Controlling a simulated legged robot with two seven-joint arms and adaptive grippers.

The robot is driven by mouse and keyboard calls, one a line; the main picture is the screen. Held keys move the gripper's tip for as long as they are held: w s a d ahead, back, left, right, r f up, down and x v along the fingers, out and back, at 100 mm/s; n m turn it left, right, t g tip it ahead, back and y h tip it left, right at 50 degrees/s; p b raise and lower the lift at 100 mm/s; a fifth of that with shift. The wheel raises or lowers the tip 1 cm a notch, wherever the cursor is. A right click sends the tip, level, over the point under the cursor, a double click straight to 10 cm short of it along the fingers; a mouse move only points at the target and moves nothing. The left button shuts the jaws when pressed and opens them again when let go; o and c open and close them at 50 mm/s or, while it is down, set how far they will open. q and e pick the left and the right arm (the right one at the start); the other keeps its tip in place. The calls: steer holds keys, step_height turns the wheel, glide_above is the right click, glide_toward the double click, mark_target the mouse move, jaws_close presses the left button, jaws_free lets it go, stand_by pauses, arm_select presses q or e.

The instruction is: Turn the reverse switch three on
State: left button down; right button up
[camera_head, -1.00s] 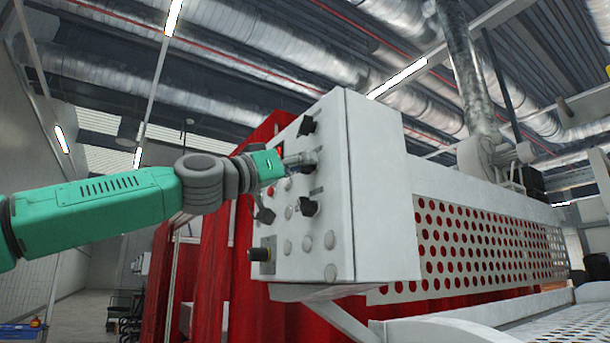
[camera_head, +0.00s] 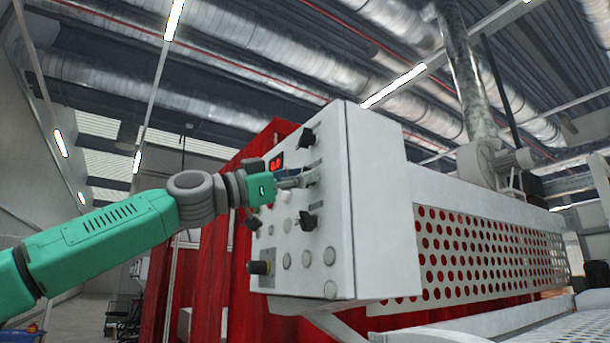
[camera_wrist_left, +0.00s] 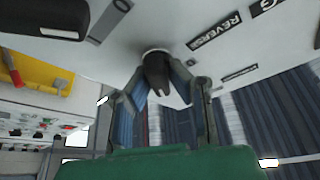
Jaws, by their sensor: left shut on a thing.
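A white control panel (camera_head: 325,255) with several black knobs is in the middle of the head view. In the left wrist view, the two fingers of my left gripper (camera_wrist_left: 158,88) are closed on both sides of a black switch knob (camera_wrist_left: 157,68). A label reading REVERSE (camera_wrist_left: 214,32) is beside this knob. Its number is not readable. In the head view the gripper mostly hides the held knob. My right gripper is not in view.
Another black knob (camera_head: 306,138) is above the gripper and one (camera_head: 308,221) below it. Round buttons (camera_head: 306,258) fill the lower panel. A perforated white guard (camera_head: 490,250) extends right. A red curtain (camera_head: 215,270) hangs behind the panel. Open floor shows at far left.

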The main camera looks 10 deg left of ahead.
arm_select(q)
steer(key=shift+w+f, duration=0.1)
steer(key=shift+f, duration=0.1)
steer(key=c, duration=1.5)
jaws_free()
steer(key=shift+c, duration=0.2)
steer(key=shift+w, duration=0.1)
steer(key=shift+a, duration=0.1)
steer(key=shift+s+a, duration=0.3)
steer(key=v, duration=1.1)
steer(key=shift+f, duration=0.25)
steer(key=shift+w, duration=0.1)
